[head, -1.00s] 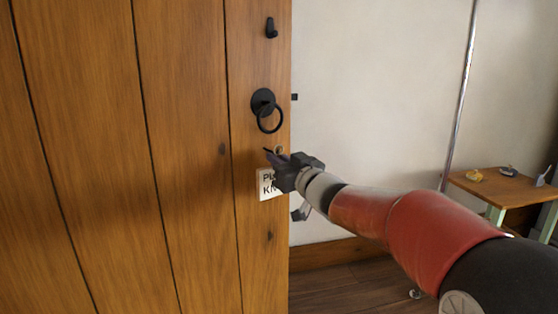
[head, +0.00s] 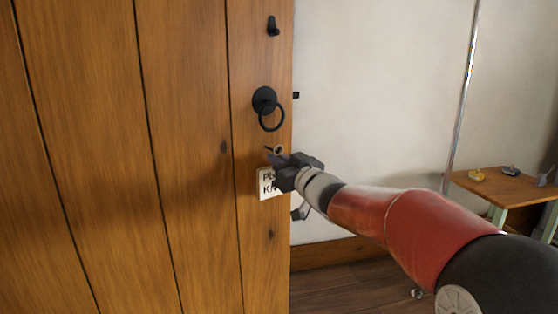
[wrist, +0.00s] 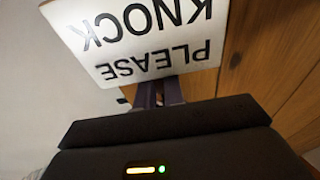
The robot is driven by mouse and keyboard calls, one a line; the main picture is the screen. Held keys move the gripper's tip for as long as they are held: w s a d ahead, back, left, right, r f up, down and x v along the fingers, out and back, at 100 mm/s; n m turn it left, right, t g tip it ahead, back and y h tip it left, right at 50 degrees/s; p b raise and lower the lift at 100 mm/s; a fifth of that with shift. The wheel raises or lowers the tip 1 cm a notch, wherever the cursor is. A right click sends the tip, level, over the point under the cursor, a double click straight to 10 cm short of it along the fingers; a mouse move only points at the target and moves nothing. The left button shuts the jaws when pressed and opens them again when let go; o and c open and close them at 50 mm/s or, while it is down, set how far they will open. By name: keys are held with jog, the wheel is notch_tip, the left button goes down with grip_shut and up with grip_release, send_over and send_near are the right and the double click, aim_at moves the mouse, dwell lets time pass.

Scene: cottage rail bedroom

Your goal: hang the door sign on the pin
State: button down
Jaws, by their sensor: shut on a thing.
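The door sign (head: 267,184) is a white plate with black lettering. In the wrist view the sign (wrist: 140,38) reads PLEASE KNOCK upside down. My gripper (head: 275,160) is shut on it at its top edge, and the sign hangs below the fingers close to the wooden door (head: 190,150). Whether it touches the door I cannot tell. The fingers (wrist: 160,93) show beyond the dark gripper body. A small round fitting (head: 279,149) with a thin dark rod beside it sits just above my gripper. Whether this is the pin is unclear. My gripper hides part of the sign.
A black ring handle (head: 265,103) is above my gripper, and a black hook (head: 273,27) is higher on the door. A pale wall (head: 375,110) lies right of the door edge. A small wooden table (head: 505,188) with several small objects stands at right.

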jog(key=shift+w+a+f, duration=0.45)
jog(key=shift+w, duration=0.15)
dwell(1.3)
jog(key=shift+f+b, duration=0.55)
jog(key=shift+f, duration=0.05)
dwell(0.3)
